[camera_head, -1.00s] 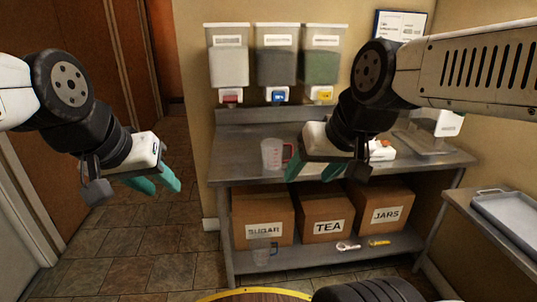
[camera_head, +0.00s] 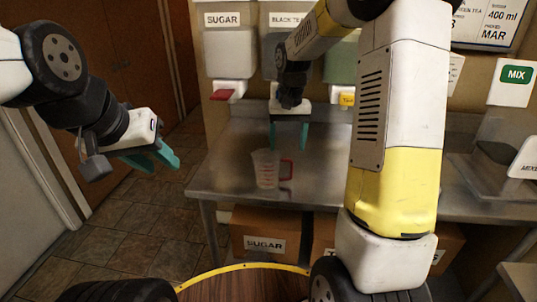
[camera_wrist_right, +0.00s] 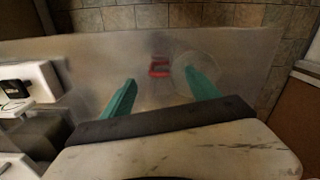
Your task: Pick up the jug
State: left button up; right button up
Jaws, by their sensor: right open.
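The clear jug (camera_head: 264,172) with red markings and a red handle (camera_head: 287,169) stands upright on the metal table, with its handle to the right. My right gripper (camera_head: 289,147) is open, pointing down above the table behind the jug and its handle. In the right wrist view, the red handle (camera_wrist_right: 159,67) lies in the gap between the open fingertips (camera_wrist_right: 158,77). The jug's round body (camera_wrist_right: 207,66) is partly covered by the right-hand finger. No contact is visible. My left gripper (camera_head: 160,164) is open and empty, left of the table.
Wall dispensers with a red tap (camera_head: 228,90) and a yellow tap (camera_head: 346,99) hang behind the metal table (camera_head: 222,170). A scale-like device (camera_head: 500,168) stands at the right. A SUGAR box (camera_head: 270,228) is below. The table left of the jug is clear.

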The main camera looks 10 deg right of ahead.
aim_at(287, 160)
jog(key=f, duration=0.6)
jog(key=shift+w+f, duration=0.15)
jog(key=shift+w, duration=0.25)
jog(key=shift+f, duration=3.15)
jog(key=shift+c, duration=0.2)
grip_shut()
jog(key=shift+r, duration=0.1)
